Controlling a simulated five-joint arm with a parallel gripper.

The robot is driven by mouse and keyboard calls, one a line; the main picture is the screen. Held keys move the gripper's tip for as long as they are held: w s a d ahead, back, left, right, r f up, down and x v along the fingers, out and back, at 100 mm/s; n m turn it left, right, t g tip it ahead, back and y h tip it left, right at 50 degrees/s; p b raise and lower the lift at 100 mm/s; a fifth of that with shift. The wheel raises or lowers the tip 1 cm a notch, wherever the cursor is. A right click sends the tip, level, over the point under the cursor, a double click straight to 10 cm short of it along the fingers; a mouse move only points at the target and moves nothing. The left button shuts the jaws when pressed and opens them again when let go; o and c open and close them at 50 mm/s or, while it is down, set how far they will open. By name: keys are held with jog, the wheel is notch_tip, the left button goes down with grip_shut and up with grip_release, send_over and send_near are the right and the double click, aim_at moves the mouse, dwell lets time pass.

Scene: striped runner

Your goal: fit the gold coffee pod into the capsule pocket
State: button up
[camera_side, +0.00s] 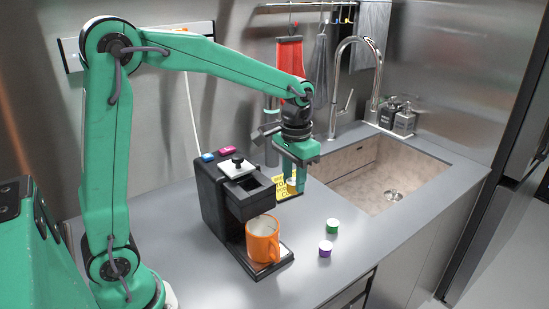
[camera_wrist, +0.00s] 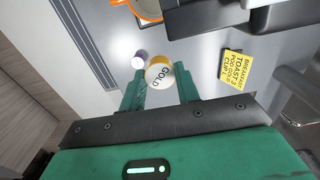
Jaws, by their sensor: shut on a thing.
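My gripper (camera_side: 293,184) hangs above the counter, right of the black coffee machine (camera_side: 210,195). In the wrist view its two fingers (camera_wrist: 160,88) are shut on the gold coffee pod (camera_wrist: 160,73), a round pod with a white lid reading "GOLD" and a gold rim. In the side view the pod is small and partly hidden by the fingers. The pod is apart from the machine. The capsule pocket (camera_side: 252,186) appears as a dark recess at the machine's top front, its inside unclear. A silver plate with a black knob (camera_side: 237,161) sits behind it.
An orange mug (camera_side: 263,238) stands on the machine's drip tray. A green pod (camera_side: 333,226) and a purple pod (camera_side: 325,248) stand on the counter to its right. A yellow note (camera_wrist: 236,70) lies near my gripper. The sink (camera_side: 380,175) is farther right.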

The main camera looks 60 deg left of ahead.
jog(key=shift+r, duration=0.1)
jog(key=shift+s+d+r+n, duration=0.25)
jog(key=shift+s+r+n, duration=0.05)
jog(key=shift+r+n, duration=0.1)
jog(key=s+d+r+n, duration=0.5)
jog(key=s+r+n, duration=0.6)
jog(key=s+n, duration=0.1)
jog(key=shift+s+n, duration=0.2)
jog(key=shift+n, duration=0.4)
send_over(249, 175)
jog(key=s+d, duration=0.2)
jog(key=d, duration=0.1)
notch_tip(249, 175, down, 7)
jog(key=shift+w+d, duration=0.1)
jog(key=shift+f, duration=2.05)
jog(key=shift+f, duration=0.1)
